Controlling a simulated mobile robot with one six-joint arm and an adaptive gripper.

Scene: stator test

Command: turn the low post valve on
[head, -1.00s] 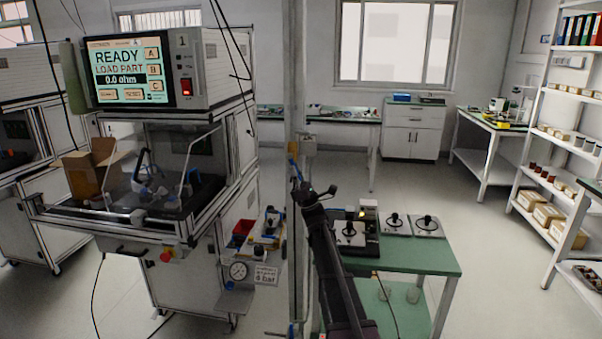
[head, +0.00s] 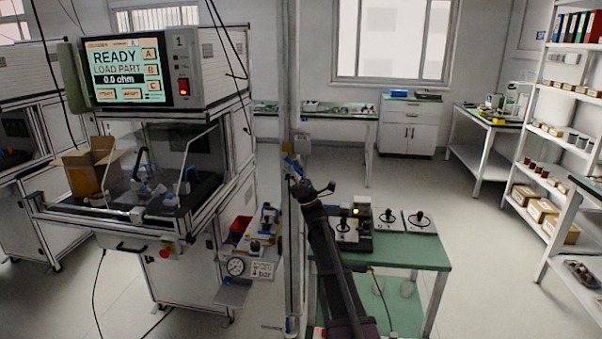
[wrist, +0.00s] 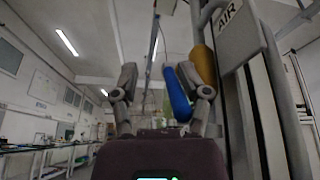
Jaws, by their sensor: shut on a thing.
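In the wrist view a blue handle (wrist: 178,94) stands between the fingers of my gripper (wrist: 160,80), up against the right finger. The fingers are shut on it, although a gap shows beside the left finger. A yellow part (wrist: 204,66) is just behind the right finger, next to a grey post with an AIR sign (wrist: 238,20). In the head view the post (head: 292,240) stands left of my dark arm. A small blue part (head: 289,326) shows low on it. My gripper does not show clearly there, and which post fitting it holds cannot be told from that view.
A green-topped table (head: 415,254) with several devices stands right of my arm. Shelves (head: 530,160) are far right. Open floor lies beyond the table.

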